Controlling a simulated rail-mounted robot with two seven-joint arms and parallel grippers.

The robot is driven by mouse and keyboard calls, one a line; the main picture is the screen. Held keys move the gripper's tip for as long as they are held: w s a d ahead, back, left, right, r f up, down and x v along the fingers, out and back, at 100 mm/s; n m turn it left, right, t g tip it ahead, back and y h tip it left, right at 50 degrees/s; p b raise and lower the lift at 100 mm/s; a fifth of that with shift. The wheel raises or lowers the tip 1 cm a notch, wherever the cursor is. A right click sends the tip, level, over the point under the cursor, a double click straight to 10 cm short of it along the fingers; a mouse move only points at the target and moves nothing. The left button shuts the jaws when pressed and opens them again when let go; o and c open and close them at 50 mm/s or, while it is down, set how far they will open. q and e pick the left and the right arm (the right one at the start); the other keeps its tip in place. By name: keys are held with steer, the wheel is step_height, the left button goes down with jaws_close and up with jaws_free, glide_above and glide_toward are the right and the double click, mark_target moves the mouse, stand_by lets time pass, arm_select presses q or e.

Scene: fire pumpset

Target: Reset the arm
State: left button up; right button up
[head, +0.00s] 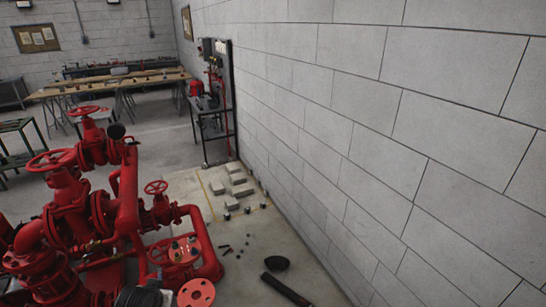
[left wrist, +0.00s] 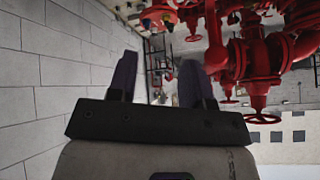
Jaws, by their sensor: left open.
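My left gripper (left wrist: 158,64) shows in the left wrist view. Its two dark fingers stand apart with nothing between them. The view past the fingers appears inverted, with a block wall (left wrist: 40,70) to the left and the red pumpset (left wrist: 255,60) to the right. In the head view, the red pumpset (head: 127,210) with handwheels and flanged pipes fills the lower left.
A grey block wall (head: 350,110) runs along the right. Pale blocks (head: 228,187) and small dark parts lie on the floor beside it. A wooden-topped workbench (head: 110,82) stands behind.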

arm_select(q)
steer(key=s+d+r+m+t, duration=0.1)
steer(key=s+d+r+t, duration=0.1)
steer(key=s+d+r, duration=0.3)
steer(key=s+d+f+g+h, duration=0.15)
steer(key=s+f, duration=0.35)
steer(key=s, duration=0.5)
steer(key=s+d+f+g, duration=0.15)
steer(key=s+f, duration=0.35)
steer(key=s, duration=0.6)
steer(key=s+d+f+g+h, duration=0.15)
steer(key=s+f, duration=0.35)
steer(key=s, duration=0.5)
step_height(320, 180, up, 14)
steer(key=p, duration=1.4)
steer(key=shift+s+a+r+m+g+y, duration=0.2)
steer(key=shift+s+m+g+y, duration=0.1)
steer(key=shift+s+g, duration=0.15)
